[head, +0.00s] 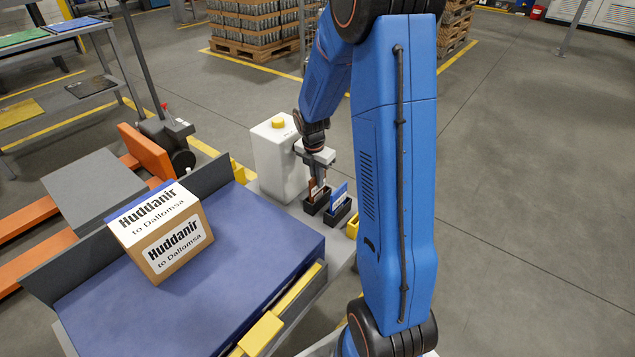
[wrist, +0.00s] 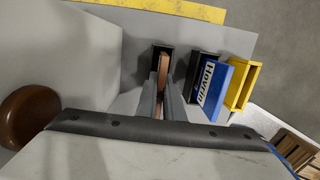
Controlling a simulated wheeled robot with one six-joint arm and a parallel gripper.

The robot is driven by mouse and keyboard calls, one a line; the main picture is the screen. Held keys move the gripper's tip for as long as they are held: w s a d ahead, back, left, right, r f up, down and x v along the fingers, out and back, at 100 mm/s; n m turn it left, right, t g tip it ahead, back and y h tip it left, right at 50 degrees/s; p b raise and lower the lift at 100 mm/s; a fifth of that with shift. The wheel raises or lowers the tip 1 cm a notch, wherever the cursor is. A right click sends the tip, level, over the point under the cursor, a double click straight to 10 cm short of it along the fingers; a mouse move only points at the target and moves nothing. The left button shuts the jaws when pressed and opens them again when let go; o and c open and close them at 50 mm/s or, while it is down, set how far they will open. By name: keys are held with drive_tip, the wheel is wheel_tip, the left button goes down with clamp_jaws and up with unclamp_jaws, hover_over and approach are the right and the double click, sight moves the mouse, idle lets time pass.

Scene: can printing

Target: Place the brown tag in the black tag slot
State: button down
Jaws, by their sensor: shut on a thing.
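My gripper (wrist: 163,95) is shut on the brown tag (wrist: 164,70). In the wrist view the tag's upper end lies over the opening of a black slot (wrist: 161,48); I cannot tell how deep it sits. In the head view the brown tag (head: 313,188) stands upright at a black slot (head: 314,206), below my gripper (head: 320,178). A second black slot (head: 341,214) to the right holds a blue tag (head: 338,196).
A yellow slot (head: 352,227) stands right of the blue tag; it looks empty in the wrist view (wrist: 243,85). A white machine with a yellow button (head: 278,123) stands left of the slots. A labelled box (head: 162,235) sits on the blue surface (head: 215,285).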

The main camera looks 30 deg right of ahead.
drive_tip(key=shift+f, duration=0.5)
drive_tip(key=shift+f, duration=0.1)
drive_tip(key=c, duration=1.9)
unclamp_jaws()
